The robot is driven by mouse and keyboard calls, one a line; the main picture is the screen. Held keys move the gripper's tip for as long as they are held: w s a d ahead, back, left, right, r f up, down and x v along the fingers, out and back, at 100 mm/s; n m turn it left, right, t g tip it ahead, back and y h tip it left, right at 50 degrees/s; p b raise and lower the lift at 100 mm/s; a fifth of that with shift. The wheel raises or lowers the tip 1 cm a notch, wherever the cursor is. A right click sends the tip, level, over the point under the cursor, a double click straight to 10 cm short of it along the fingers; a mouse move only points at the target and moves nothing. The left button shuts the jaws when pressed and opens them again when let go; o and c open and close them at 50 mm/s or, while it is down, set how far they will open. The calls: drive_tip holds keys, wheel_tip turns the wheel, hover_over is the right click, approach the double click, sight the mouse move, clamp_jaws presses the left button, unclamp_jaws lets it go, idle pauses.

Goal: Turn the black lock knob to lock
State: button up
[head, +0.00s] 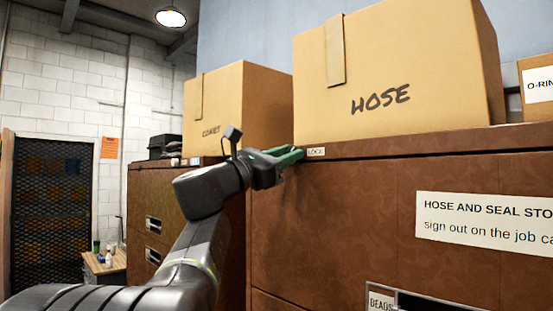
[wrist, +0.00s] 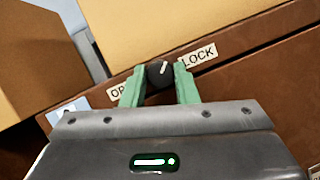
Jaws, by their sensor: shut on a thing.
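The black lock knob (wrist: 160,73) sits on the top front strip of the brown cabinet (head: 400,190). In the wrist view it has a white pointer line that tilts up and slightly right. A LOCK label (wrist: 198,55) is to its right, and a partly covered label starting "OP" (wrist: 117,92) is to its left. My gripper (wrist: 159,82) has its green fingers on both sides of the knob, shut on it. In the head view my gripper (head: 291,155) is at the cabinet's upper left corner beside the LOCK label (head: 316,152). The knob is hidden there.
A large HOSE box (head: 400,75) stands on the cabinet just above the knob. Another carton (head: 245,105) stands on a second brown cabinet (head: 160,220) to the left. A HOSE AND SEAL sign (head: 484,220) is on the cabinet front. A mesh door (head: 50,215) is far left.

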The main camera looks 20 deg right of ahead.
drive_tip(key=o, duration=1)
drive_tip(key=b+v, duration=0.4)
drive_tip(key=v, duration=0.9)
drive_tip(key=shift+a, duration=0.4)
drive_tip(key=shift+s+f, duration=0.1)
drive_tip(key=p+x, duration=0.4)
drive_tip(key=x, duration=1)
drive_tip(key=shift+f, duration=0.1)
